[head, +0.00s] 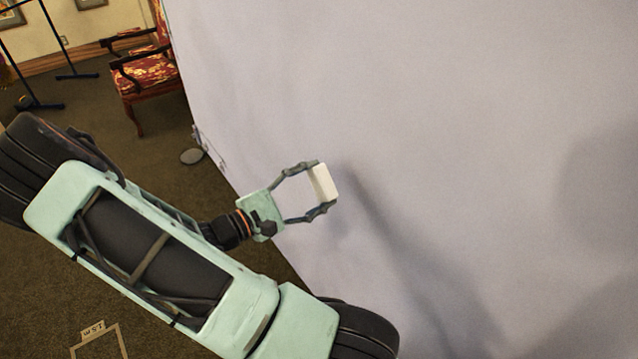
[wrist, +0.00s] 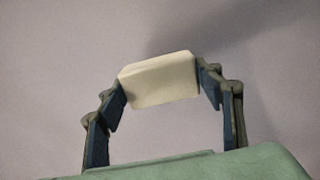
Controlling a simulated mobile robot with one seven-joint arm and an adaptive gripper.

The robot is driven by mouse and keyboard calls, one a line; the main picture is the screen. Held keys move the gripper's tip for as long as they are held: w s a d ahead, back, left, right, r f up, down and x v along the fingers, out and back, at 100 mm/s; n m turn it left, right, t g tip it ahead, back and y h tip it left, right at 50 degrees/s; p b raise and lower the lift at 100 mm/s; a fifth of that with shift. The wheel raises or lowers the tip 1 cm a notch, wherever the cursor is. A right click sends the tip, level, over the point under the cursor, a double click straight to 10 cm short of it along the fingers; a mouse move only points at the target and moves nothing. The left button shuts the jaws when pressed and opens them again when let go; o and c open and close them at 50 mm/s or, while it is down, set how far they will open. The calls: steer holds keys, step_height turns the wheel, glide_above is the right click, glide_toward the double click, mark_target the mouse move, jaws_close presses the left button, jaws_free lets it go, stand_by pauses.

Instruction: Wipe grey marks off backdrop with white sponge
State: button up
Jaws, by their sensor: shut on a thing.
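My gripper (head: 322,184) is shut on a white sponge (head: 325,182), one finger at each end of it. The wrist view shows the sponge (wrist: 159,79) held between the two fingertips, slightly tilted. The pale lilac-grey backdrop (head: 480,110) fills the right of the head view and the background of the wrist view. The sponge is in front of the backdrop; I cannot tell whether it touches. Soft dark patches on the backdrop look like shadows of my arm and gripper. I cannot make out distinct grey marks in either view.
A red patterned armchair (head: 145,72) stands at the back left, beyond the backdrop's left edge. A dark metal stand (head: 72,50) is farther left. A small round grey base (head: 191,156) sits by the backdrop edge. A floor marking with a label (head: 92,331) lies at the bottom left on brown carpet.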

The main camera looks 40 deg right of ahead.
steer(key=shift+a, duration=0.1)
steer(key=shift+w+a, duration=0.2)
steer(key=shift+a, duration=1.2)
